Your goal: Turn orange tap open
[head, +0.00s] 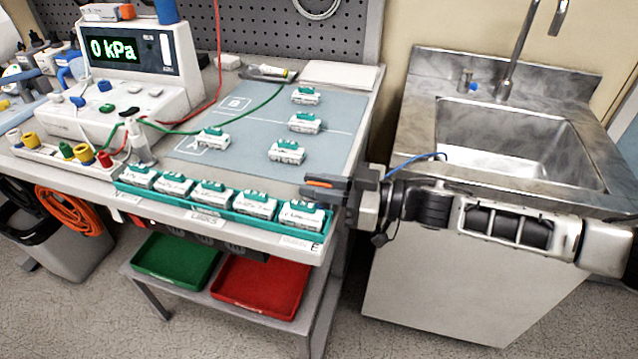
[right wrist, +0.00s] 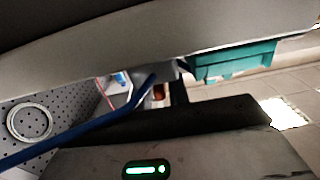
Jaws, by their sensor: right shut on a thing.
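My right gripper (head: 340,189) reaches in from the right in the head view, at the right end of the teal tray (head: 229,217). It is shut on a small orange piece (head: 319,183) at its fingertips. In the right wrist view a bit of orange (right wrist: 158,92) shows between the dark fingers. The fingers hide most of it, so I cannot tell its full shape or whether it is the tap. My left gripper is not in view.
Several white and teal units (head: 212,193) stand in the tray, and others stand on the blue-grey mat (head: 250,105). A pressure meter (head: 130,50) reads 0 kPa at the back left.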

